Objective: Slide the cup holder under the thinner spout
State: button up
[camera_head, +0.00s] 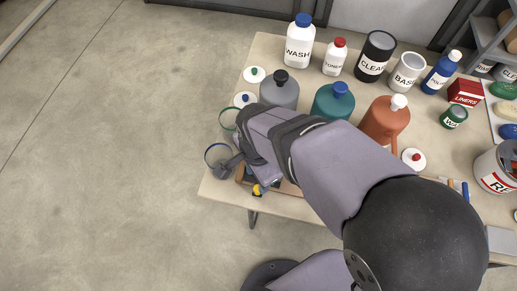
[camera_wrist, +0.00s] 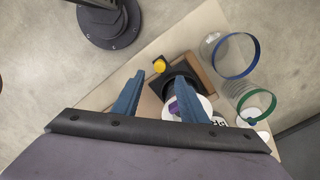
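My gripper (camera_wrist: 161,77) is open, its two blue fingers spread apart with nothing visibly held. In the wrist view, a dark curved piece (camera_wrist: 182,70) lies just beyond and beside the right fingertip, with a white round part and a purple patch partly behind that finger. A yellow round knob (camera_wrist: 159,66) sits on a black base beyond the fingertips, on a brown board (camera_wrist: 199,72). The yellow knob also shows in the head view (camera_head: 257,190), where my arm hides most of this spot. I cannot make out the spouts or tell for certain which part is the cup holder.
Grey (camera_head: 280,92), teal (camera_head: 333,103) and orange (camera_head: 385,120) bottles stand behind my arm. Labelled containers and a red box (camera_head: 465,92) crowd the back and right.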

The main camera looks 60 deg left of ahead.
jog(key=shift+f+p, duration=0.75)
jog(key=shift+f, duration=2.95)
grip_shut()
